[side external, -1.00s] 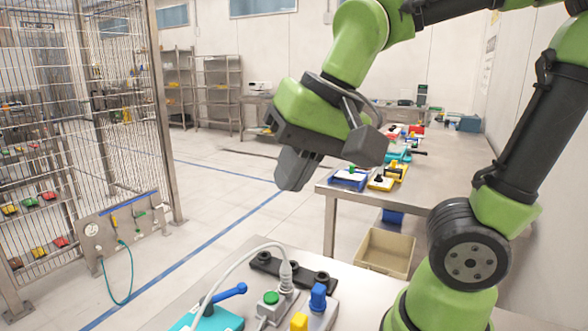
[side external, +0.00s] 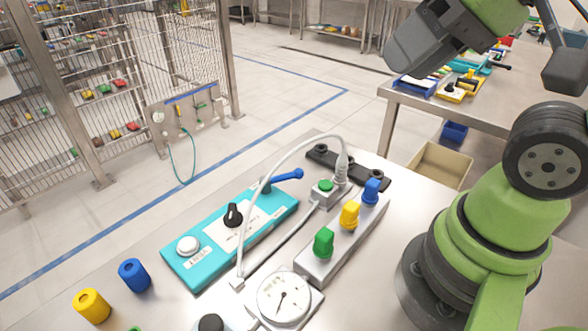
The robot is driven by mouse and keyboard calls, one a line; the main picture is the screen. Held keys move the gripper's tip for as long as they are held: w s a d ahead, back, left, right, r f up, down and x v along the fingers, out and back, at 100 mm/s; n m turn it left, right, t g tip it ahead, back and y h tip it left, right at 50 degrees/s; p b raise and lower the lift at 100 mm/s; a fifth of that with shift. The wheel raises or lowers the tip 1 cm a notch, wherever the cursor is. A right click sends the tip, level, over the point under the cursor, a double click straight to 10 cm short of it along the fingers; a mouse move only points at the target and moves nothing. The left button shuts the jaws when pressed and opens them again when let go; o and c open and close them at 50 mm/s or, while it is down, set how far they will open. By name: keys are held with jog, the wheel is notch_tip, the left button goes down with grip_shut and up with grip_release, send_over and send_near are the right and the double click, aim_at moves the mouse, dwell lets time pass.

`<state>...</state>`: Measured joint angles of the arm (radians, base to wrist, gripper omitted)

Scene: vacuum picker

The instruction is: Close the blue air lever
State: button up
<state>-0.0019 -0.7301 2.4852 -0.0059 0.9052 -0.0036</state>
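A blue lever (side external: 285,178) sticks out from the far right corner of a turquoise panel (side external: 190,262) on the metal bench, pointing right. A separate blue knob (side external: 371,190) stands upright at the far end of a grey block (side external: 350,240), beyond yellow (side external: 349,214) and green (side external: 323,243) knobs. I cannot tell for sure which blue part is the air lever. My gripper (side external: 408,52) hangs high at the upper right, well apart from both. Its fingers are seen from the side, so its opening is unclear. Nothing shows held in it.
A white cable (side external: 292,146) arches over the panel to a plug near the black bar (side external: 350,165). A round gauge (side external: 284,298) stands in front. Blue (side external: 134,275) and yellow (side external: 91,306) cylinders stand at left. Bare bench lies right of the grey block.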

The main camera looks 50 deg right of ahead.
jog(key=shift+o, duration=1.1)
jog(key=w+n+g, duration=0.2)
jog(key=w+n, duration=0.2)
jog(key=w, duration=0.3)
jog(key=shift+w+d+r+n+g, duration=0.2)
jog(key=shift+d+n+g, duration=0.1)
jog(key=shift+d, duration=0.05)
jog(key=n+g, duration=0.4)
jog(key=n, duration=0.3)
send_over(286, 174)
jog(key=s, duration=0.1)
notch_tip(286, 174, down, 9)
jog(key=f+n+g, duration=0.1)
jog(key=f, duration=0.5)
jog(key=w+f+n, duration=0.1)
jog(key=f+n, duration=0.1)
jog(key=f, duration=0.4)
jog(key=f+n+g+h, duration=0.1)
jog(key=f, duration=0.6)
jog(key=shift+w+d+n+g, duration=0.1)
jog(key=shift+w+n+g, duration=0.1)
jog(key=shift+n+g, duration=0.15)
jog(key=shift+r, duration=0.1)
grip_shut()
